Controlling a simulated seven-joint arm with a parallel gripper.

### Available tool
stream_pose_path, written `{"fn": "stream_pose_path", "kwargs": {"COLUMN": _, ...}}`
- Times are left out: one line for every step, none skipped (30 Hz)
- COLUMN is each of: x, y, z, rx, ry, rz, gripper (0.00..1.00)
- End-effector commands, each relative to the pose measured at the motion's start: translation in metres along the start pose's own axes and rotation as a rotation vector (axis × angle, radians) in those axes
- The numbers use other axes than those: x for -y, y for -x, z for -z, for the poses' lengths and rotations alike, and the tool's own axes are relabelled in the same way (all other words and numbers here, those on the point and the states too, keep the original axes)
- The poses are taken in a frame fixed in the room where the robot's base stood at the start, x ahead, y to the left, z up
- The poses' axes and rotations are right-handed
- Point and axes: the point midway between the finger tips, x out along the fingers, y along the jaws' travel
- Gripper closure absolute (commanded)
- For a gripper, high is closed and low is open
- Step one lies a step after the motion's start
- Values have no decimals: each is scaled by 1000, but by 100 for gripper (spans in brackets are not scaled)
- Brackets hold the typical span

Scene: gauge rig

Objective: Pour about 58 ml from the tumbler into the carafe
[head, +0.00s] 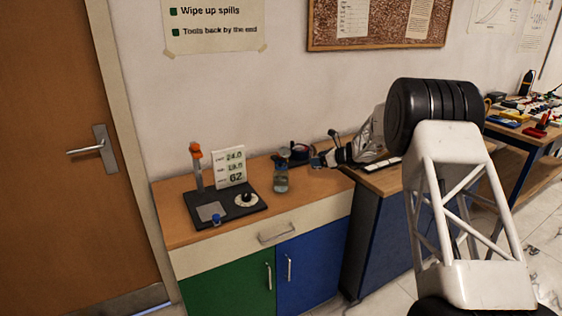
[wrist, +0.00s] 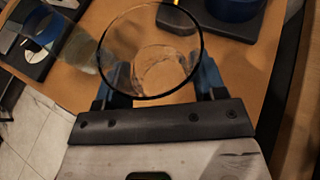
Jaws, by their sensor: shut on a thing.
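My gripper (wrist: 155,82) is shut on the clear glass tumbler (wrist: 149,98), with one blue finger on each side of it. In the wrist view I look into its round open rim; faint lines show inside, but I cannot tell how much liquid it holds. In the head view my gripper (head: 318,158) is just right of the carafe, and the tumbler is hard to make out there. The glass carafe (head: 281,180) stands on the wooden cabinet top. In the wrist view the carafe (wrist: 80,50) is at upper left, apart from the tumbler.
A dark plate (head: 230,212) with an orange-topped post, a number display (head: 231,166) and a dial is left of the carafe. A dark device with a blue round part (wrist: 236,8) stands behind the tumbler. The front left of the cabinet top (head: 175,228) is clear.

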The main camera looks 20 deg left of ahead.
Motion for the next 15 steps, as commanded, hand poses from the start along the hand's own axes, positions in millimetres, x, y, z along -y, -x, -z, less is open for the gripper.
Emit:
{"fn": "stream_pose_path", "kwargs": {"x": -2, "y": -9, "z": -5, "rx": 1, "ry": 12, "rz": -25, "gripper": 64}}
{"fn": "stream_pose_path", "kwargs": {"x": -4, "y": -14, "z": -8, "rx": 1, "ry": 18, "rz": -41, "gripper": 64}}
{"fn": "stream_pose_path", "kwargs": {"x": -5, "y": -20, "z": -12, "rx": 0, "ry": 26, "rz": -60, "gripper": 64}}
{"fn": "stream_pose_path", "kwargs": {"x": -6, "y": -25, "z": -15, "rx": 1, "ry": 32, "rz": -75, "gripper": 64}}
{"fn": "stream_pose_path", "kwargs": {"x": -8, "y": -29, "z": -18, "rx": 1, "ry": 38, "rz": -90, "gripper": 64}}
{"fn": "stream_pose_path", "kwargs": {"x": -10, "y": -35, "z": -20, "rx": 0, "ry": 46, "rz": -109, "gripper": 64}}
{"fn": "stream_pose_path", "kwargs": {"x": -11, "y": -39, "z": -22, "rx": 1, "ry": 52, "rz": -123, "gripper": 64}}
{"fn": "stream_pose_path", "kwargs": {"x": -12, "y": -43, "z": -25, "rx": 1, "ry": 58, "rz": -137, "gripper": 64}}
{"fn": "stream_pose_path", "kwargs": {"x": -15, "y": -48, "z": -28, "rx": 0, "ry": 67, "rz": -155, "gripper": 64}}
{"fn": "stream_pose_path", "kwargs": {"x": -16, "y": -52, "z": -31, "rx": 1, "ry": 72, "rz": -169, "gripper": 64}}
{"fn": "stream_pose_path", "kwargs": {"x": -18, "y": -56, "z": -32, "rx": 1, "ry": 76, "rz": -181, "gripper": 64}}
{"fn": "stream_pose_path", "kwargs": {"x": -19, "y": -60, "z": -34, "rx": 0, "ry": 81, "rz": -196, "gripper": 64}}
{"fn": "stream_pose_path", "kwargs": {"x": -20, "y": -63, "z": -36, "rx": 0, "ry": 86, "rz": -207, "gripper": 64}}
{"fn": "stream_pose_path", "kwargs": {"x": -22, "y": -66, "z": -38, "rx": 0, "ry": 90, "rz": -216, "gripper": 64}}
{"fn": "stream_pose_path", "kwargs": {"x": -23, "y": -69, "z": -40, "rx": 1, "ry": 95, "rz": -227, "gripper": 64}}
